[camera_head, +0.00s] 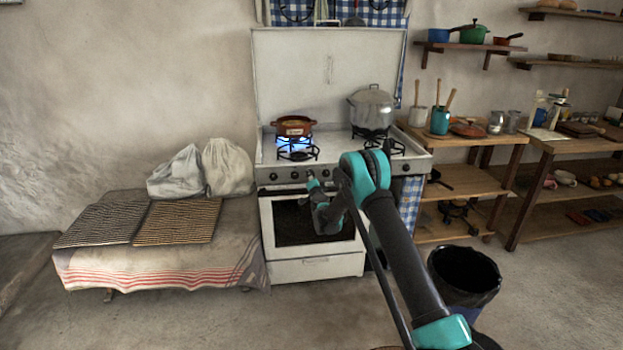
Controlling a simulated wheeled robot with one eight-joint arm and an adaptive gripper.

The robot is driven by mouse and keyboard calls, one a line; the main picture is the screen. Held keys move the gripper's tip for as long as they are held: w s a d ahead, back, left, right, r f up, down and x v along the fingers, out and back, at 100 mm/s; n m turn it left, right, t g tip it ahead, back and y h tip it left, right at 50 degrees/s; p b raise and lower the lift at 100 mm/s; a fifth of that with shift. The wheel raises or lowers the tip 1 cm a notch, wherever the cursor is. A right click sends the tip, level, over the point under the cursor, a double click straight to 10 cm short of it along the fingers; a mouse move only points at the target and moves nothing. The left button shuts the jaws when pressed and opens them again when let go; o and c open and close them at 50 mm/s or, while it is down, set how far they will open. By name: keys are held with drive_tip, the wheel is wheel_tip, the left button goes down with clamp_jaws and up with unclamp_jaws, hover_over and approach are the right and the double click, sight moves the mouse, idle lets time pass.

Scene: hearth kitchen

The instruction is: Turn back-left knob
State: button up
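A white stove (266,235) stands against the wall with a row of small dark knobs on its front panel. The leftmost knob (273,177) and the one to its right (294,175) show clearly. No readable mark tells which knob is the back-left one. A blue flame (285,143) burns under a reddish-brown pot (293,128) at the back left of the cooktop. My gripper (312,184) is at the front panel, right of these two knobs. Its fingertips are small and partly hidden by my arm; I cannot tell whether they touch a knob.
A large silver pot (371,106) stands at the back right of the stove. A bench with a cloth (190,262) and white sacks (228,167) is on the left. A black bin (465,277) stands at the right. The floor before the stove is clear.

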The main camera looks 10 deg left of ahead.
drive_tip(key=shift+a, duration=0.1)
idle(0.3)
drive_tip(key=o, duration=1.2)
drive_tip(key=shift+c, duration=0.2)
drive_tip(key=v, duration=1.2)
drive_tip(key=shift+r, duration=0.1)
